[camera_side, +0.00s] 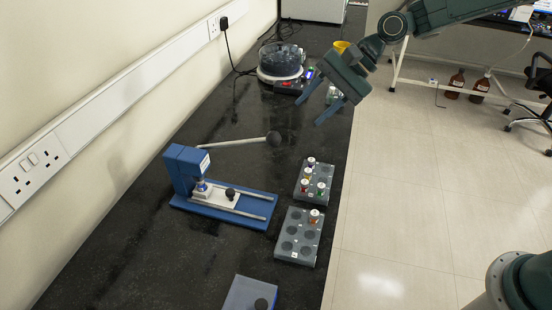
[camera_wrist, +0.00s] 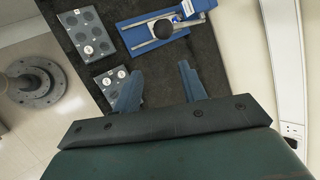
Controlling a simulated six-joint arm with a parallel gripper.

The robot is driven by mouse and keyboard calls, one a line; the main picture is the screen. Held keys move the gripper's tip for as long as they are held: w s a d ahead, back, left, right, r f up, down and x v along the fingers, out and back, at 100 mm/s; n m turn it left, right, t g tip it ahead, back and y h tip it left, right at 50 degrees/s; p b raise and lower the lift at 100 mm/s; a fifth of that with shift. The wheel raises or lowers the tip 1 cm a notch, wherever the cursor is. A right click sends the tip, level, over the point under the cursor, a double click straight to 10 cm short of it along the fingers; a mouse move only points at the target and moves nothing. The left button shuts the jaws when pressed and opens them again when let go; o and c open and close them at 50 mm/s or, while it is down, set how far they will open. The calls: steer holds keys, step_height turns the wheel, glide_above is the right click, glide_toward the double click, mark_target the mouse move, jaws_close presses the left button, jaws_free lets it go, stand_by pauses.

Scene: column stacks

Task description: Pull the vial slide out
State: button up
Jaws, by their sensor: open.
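The vial slide (camera_side: 218,193) is a pale carriage with a dark round knob (camera_side: 230,193), on two rails of a blue press (camera_side: 184,170). A vial (camera_side: 202,187) with a blue part stands at its inner end, under the press head. In the wrist view the slide (camera_wrist: 145,33) and its knob (camera_wrist: 163,29) lie at the top. My gripper (camera_side: 308,106) is open and empty, up above the bench and well away from the slide. Its two fingers (camera_wrist: 158,88) show apart in the wrist view.
Two grey racks, one with several capped vials (camera_side: 326,172) and one with a single vial (camera_side: 284,238), stand right of the press. A grey-blue block (camera_side: 250,295) is in front. A round bath (camera_side: 281,62) stands at the back.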

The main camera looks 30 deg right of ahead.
steer(key=w+a+f+m+g+y, duration=0.1)
steer(key=w+a+f+m+y, duration=0.1)
steer(key=f+m, duration=0.2)
steer(key=w+a+f+m+g+y, duration=0.1)
steer(key=w+a+f+m+y, duration=0.1)
steer(key=f, duration=0.9)
steer(key=shift+w+a+f+m+y, duration=0.15)
steer(key=shift+w+a+m+y, duration=0.2)
steer(key=shift+m+y, duration=0.45)
steer(key=shift+s+a, duration=0.1)
steer(key=shift+a, duration=0.15)
glide_toward(215, 192)
steer(key=s+a, duration=0.4)
steer(key=shift+a, duration=0.25)
jaws_close()
